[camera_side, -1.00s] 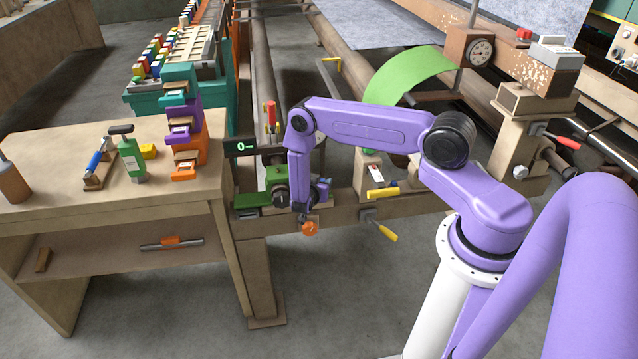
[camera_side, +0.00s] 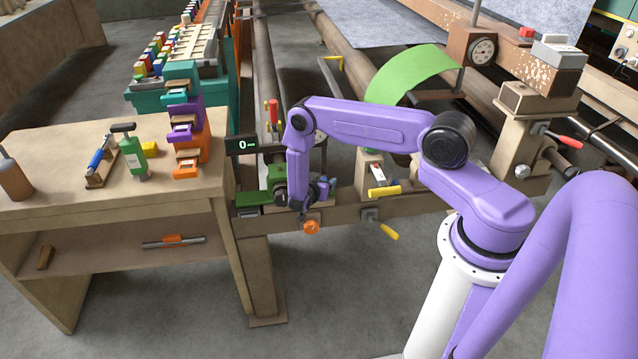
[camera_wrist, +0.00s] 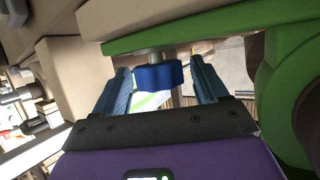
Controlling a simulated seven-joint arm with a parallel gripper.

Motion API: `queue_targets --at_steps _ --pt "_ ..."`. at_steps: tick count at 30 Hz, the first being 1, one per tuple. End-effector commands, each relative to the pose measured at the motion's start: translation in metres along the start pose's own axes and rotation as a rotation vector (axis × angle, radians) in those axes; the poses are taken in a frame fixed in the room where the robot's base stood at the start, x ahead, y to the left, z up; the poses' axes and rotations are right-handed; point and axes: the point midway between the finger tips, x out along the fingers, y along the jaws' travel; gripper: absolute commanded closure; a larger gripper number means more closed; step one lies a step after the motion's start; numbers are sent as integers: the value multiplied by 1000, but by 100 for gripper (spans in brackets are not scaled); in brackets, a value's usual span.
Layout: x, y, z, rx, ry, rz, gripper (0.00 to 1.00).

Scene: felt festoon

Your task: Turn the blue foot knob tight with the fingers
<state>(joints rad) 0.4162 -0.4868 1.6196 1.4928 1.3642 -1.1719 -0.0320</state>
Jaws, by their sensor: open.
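The blue foot knob (camera_wrist: 158,76) shows in the wrist view, on a short grey stem under a green edge (camera_wrist: 200,35). My gripper (camera_wrist: 162,84) is open, with one blue-grey finger on each side of the knob. In the side view my gripper (camera_side: 301,205) hangs at the green device (camera_side: 255,198) on the beam. The knob cannot be made out there, and my wrist hides part of the device.
An orange knob (camera_side: 311,227) and a yellow-handled lever (camera_side: 386,229) stick out of the beam front near my gripper. A wooden bench (camera_side: 95,215) with tools stands to the left. A small display (camera_side: 241,145) stands behind the green device.

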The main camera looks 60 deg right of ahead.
Motion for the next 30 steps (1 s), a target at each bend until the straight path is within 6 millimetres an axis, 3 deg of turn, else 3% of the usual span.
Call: queue_targets --at_steps 7,21,30 --pt "-24 -2 0 -2 -1 -4 27" --pt "-122 -1 0 -2 0 -5 27" --pt "-166 -1 0 -1 0 -2 27"
